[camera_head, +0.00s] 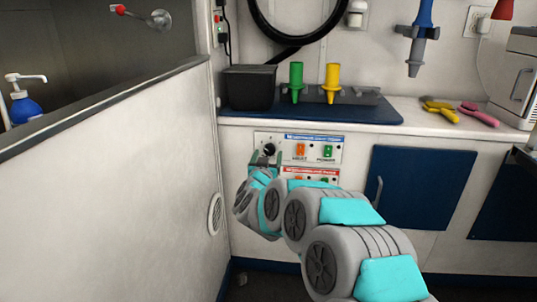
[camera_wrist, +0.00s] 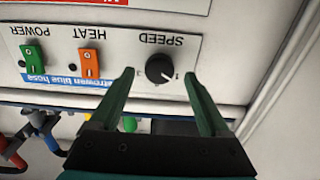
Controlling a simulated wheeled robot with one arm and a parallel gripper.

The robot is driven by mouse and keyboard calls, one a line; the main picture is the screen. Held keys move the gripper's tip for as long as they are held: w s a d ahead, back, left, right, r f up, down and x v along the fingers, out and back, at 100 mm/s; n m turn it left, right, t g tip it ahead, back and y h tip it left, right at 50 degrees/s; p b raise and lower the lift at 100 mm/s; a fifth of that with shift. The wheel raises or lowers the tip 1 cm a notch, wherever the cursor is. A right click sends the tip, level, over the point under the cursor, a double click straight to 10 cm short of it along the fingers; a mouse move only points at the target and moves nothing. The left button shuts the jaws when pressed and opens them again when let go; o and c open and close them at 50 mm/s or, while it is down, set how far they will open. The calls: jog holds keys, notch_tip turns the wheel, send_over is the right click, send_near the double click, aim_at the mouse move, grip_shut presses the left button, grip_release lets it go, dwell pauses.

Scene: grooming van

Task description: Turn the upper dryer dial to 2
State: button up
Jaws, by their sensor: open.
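The upper dryer panel (camera_head: 325,147) has a blue label strip, a black SPEED dial (camera_head: 269,149), an orange HEAT switch and a green POWER switch. In the wrist view the panel appears upside down, and the dial (camera_wrist: 160,69) sits between my fingertips in the picture. A pale pointer mark on the dial points to the lower right there, toward a small printed mark. My gripper (camera_wrist: 159,77) is open, one finger on each side of the dial with gaps showing. It also shows in the head view (camera_head: 267,158), just in front of the dial. I cannot tell whether the fingertips reach around it.
A second panel (camera_head: 312,173) with a red label lies just below, partly hidden by my arm. A white partition wall (camera_head: 150,165) stands close on the left. Above is a counter with a blue mat (camera_head: 350,115), a black bin (camera_head: 250,88) and coloured nozzles.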

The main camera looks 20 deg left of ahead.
jog(key=shift+x, duration=0.8)
grip_shut()
